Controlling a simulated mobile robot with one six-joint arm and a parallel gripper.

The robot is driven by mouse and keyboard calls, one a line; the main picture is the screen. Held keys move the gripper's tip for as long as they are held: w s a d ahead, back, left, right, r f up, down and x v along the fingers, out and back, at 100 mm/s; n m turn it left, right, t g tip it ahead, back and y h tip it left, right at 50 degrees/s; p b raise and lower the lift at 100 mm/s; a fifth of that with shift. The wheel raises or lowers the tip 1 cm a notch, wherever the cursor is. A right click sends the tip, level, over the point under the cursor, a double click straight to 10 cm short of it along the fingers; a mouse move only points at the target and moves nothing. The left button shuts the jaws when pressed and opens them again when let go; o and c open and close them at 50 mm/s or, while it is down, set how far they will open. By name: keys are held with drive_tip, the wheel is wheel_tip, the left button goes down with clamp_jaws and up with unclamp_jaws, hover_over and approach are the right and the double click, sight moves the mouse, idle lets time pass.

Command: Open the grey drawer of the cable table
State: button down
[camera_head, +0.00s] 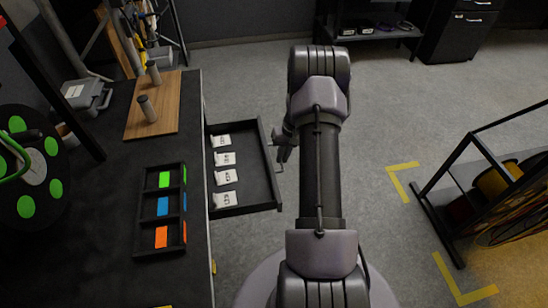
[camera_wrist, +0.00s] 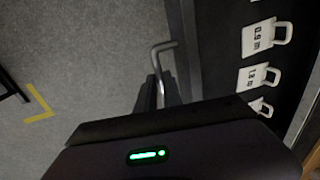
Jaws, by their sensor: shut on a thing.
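The drawer (camera_head: 258,170) of the cable table (camera_head: 110,215) stands pulled out from the table's right side. Its inside looks dark, and several white labelled tags (camera_head: 225,159) lie in a row along its left part. My gripper (camera_head: 283,153) is at the drawer's right-hand front, shut on its metal handle. In the wrist view, the bent handle (camera_wrist: 164,50) sticks up between the dark fingers, beside the drawer (camera_wrist: 215,50). The fingertips are partly hidden by the gripper body.
On the table are a black tray (camera_head: 160,208) with coloured labels and a wooden board (camera_head: 155,105) with two pegs. A reel rack (camera_head: 490,190) stands at the right. The grey floor between the arm and the rack is clear.

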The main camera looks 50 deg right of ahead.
drive_tip(key=shift+s+d, duration=0.1)
drive_tip(key=shift+d, duration=0.05)
drive_tip(key=c, duration=1.5)
unclamp_jaws()
drive_tip(key=d+r+p, duration=0.1)
drive_tip(key=r+p, duration=0.1)
drive_tip(key=r, duration=0.3)
drive_tip(key=s+d+r+p, duration=0.1)
drive_tip(key=r+p, duration=0.1)
drive_tip(key=r, duration=0.4)
drive_tip(key=s+r+p, duration=0.1)
drive_tip(key=r, duration=0.5)
drive_tip(key=shift+d+p, duration=0.4)
